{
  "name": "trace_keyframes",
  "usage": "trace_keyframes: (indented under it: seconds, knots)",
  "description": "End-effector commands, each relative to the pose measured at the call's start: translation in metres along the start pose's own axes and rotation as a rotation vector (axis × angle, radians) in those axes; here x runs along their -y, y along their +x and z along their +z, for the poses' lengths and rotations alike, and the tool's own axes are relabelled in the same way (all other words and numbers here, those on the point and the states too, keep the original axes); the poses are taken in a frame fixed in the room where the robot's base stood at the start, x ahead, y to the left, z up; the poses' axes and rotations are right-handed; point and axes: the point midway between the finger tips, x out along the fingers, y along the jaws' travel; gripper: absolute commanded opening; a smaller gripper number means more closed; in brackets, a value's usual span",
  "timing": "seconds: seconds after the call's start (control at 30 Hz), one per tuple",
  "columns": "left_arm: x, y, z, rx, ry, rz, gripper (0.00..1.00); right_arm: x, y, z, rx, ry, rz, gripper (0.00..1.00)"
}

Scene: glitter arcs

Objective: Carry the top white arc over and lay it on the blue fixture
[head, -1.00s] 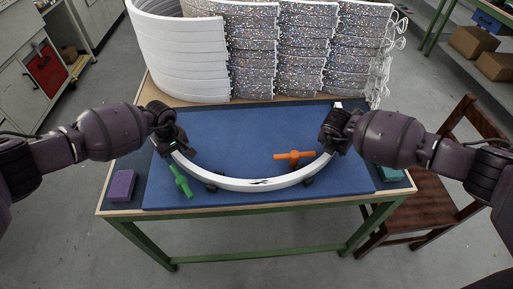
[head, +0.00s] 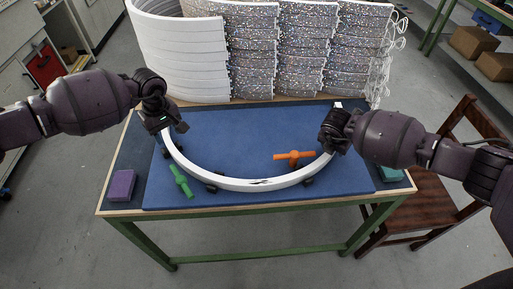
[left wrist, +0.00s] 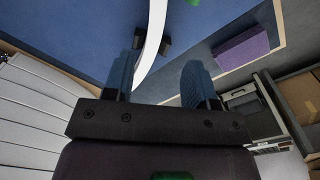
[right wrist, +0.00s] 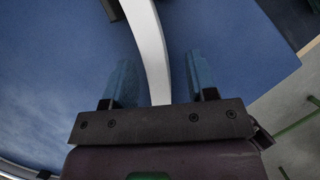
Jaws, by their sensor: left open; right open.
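A white arc (head: 245,185) lies on the blue fixture (head: 245,135), curving towards the front edge, with small black blocks along it. My left gripper (head: 172,130) is open at the arc's left end. In the left wrist view the arc (left wrist: 154,40) runs between the open fingers (left wrist: 158,85), not gripped. My right gripper (head: 330,147) is open at the right end. In the right wrist view the arc (right wrist: 148,45) passes between its spread fingers (right wrist: 160,80), with gaps at both sides. The arc's ends are partly hidden by the grippers.
A stack of white arcs (head: 180,60) and glittery pieces (head: 300,55) stands at the back. An orange clamp-like piece (head: 293,156) and a green one (head: 180,180) lie by the arc. A purple block (head: 122,185) sits front left; a wooden chair (head: 435,195) stands right.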

Motion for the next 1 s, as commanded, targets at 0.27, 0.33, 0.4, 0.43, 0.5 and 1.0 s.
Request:
trace_keyframes:
  seconds: [0.27, 0.33, 0.4, 0.43, 0.5, 1.0]
  knots:
    - [0.0, -0.02, 0.0, 0.0, -0.001, 0.0, 0.52, 0.0, -0.001, 0.0, 0.0, 0.0, 0.0, 0.52]
    - [0.0, -0.021, 0.0, 0.001, -0.001, -0.001, 0.52, 0.0, -0.005, 0.0, 0.0, 0.0, 0.001, 0.52]
    - [0.0, -0.021, 0.0, 0.001, -0.001, 0.0, 0.52, 0.0, -0.011, 0.0, 0.0, -0.001, 0.001, 0.52]
    - [0.0, -0.021, 0.0, 0.001, -0.001, 0.0, 0.52, 0.0, -0.015, 0.0, 0.0, -0.001, 0.002, 0.52]
    - [0.0, -0.021, 0.0, 0.0, -0.001, 0.0, 0.52, 0.0, -0.025, 0.0, 0.0, -0.001, 0.002, 0.52]
    - [0.0, -0.021, 0.0, 0.0, -0.001, 0.0, 0.52, 0.0, -0.108, 0.0, 0.0, -0.001, 0.002, 0.52]
